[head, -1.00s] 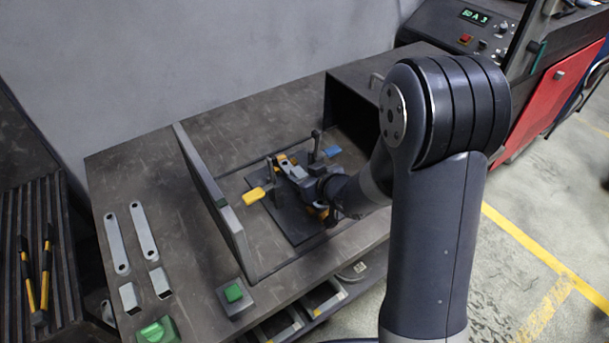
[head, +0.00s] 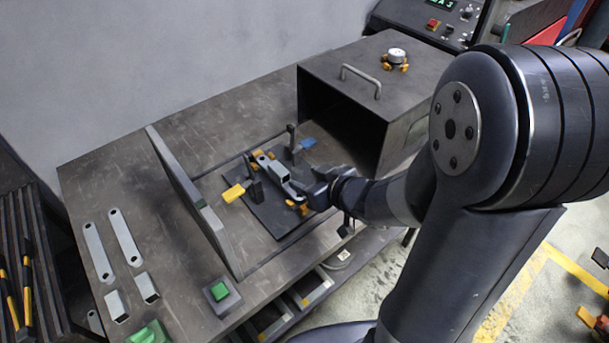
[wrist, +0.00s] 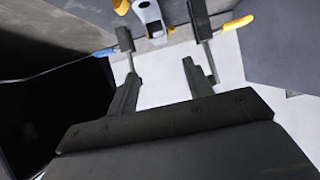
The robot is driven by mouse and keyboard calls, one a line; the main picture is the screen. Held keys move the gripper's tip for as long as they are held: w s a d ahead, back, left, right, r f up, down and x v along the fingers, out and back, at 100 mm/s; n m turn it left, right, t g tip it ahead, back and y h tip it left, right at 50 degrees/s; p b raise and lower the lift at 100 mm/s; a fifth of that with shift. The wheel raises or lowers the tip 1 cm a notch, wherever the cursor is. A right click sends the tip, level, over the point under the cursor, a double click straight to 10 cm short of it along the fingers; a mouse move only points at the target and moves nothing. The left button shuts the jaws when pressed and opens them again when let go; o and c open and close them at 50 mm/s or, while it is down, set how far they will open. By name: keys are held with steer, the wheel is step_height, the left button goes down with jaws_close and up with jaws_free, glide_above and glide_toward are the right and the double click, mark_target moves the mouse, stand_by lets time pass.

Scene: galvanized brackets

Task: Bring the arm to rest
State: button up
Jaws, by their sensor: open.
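My gripper (head: 310,192) is beside the right edge of a dark fixture plate (head: 272,220), with its arm reaching in from the right. In the wrist view my gripper (wrist: 160,75) has its two dark fingers apart, with nothing between them. A grey metal bracket (head: 281,174) sits on the fixture between orange supports, just left of my gripper; its end also shows at the top of the wrist view (wrist: 151,16). A clamp with a yellow handle (head: 234,193) and one with a blue handle (head: 307,143) flank the bracket. I cannot tell whether the fingers touch anything.
A dark open-fronted box (head: 375,75) stands behind and right of my gripper. An upright panel (head: 195,205) borders the fixture on the left. Flat bars (head: 97,252) and a green button (head: 220,291) are on the table (head: 100,190). Open floor (head: 380,265) lies right of the table.

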mark_target(279, 168)
steer(key=b+x, duration=0.1)
steer(key=x, duration=1)
steer(key=shift+w+a+f, duration=0.15)
steer(key=shift+w, duration=0.1)
steer(key=shift+w+a+f, duration=0.15)
steer(key=shift+w+f, duration=0.05)
steer(key=shift+f, duration=0.05)
steer(key=shift+r, duration=0.15)
steer(key=shift+s, duration=0.1)
